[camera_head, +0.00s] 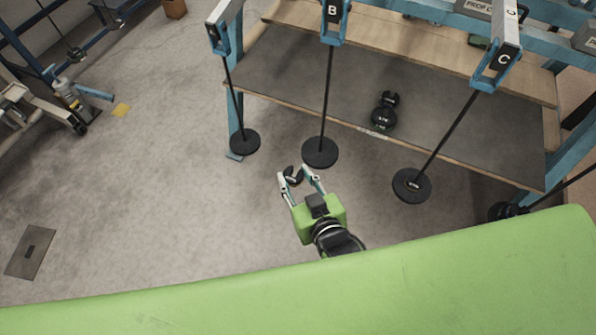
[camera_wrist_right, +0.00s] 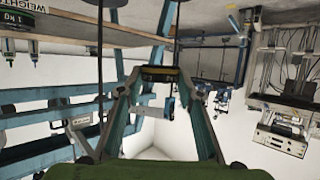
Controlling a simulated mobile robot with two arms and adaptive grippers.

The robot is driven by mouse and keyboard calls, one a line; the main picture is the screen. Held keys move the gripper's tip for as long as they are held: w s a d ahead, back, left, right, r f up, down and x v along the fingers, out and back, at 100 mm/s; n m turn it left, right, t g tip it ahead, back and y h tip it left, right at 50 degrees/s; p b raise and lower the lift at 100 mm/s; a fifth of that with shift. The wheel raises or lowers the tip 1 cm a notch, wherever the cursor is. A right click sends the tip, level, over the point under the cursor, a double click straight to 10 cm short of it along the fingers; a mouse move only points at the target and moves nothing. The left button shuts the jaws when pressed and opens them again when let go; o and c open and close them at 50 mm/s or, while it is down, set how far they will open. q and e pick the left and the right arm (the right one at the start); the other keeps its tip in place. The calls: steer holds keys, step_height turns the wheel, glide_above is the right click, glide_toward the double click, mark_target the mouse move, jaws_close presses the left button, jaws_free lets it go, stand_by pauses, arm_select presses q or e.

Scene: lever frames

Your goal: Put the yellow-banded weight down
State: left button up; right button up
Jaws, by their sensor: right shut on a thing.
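My right gripper (camera_head: 298,174) is shut on a small dark weight (camera_head: 292,176) and holds it in front of the bench, near the hanging disc below lever B. In the right wrist view the fingers (camera_wrist_right: 158,84) close on the dark weight (camera_wrist_right: 159,73) from both sides. A thin yellowish edge shows on it, but the band is hard to make out. My left gripper is not in view.
Dark weights (camera_head: 383,117) stand on the grey-topped bench (camera_head: 290,70). Rods from the blue levers, such as B (camera_head: 333,12) and C (camera_head: 504,60), carry black discs (camera_head: 320,152) (camera_head: 411,185) along the bench front. Open floor (camera_head: 150,190) lies left.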

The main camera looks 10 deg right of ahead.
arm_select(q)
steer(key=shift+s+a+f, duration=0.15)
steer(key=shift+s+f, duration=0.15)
arm_select(e)
steer(key=shift+s+a, duration=0.35)
steer(key=shift+s, duration=0.05)
steer(key=shift+w, duration=0.1)
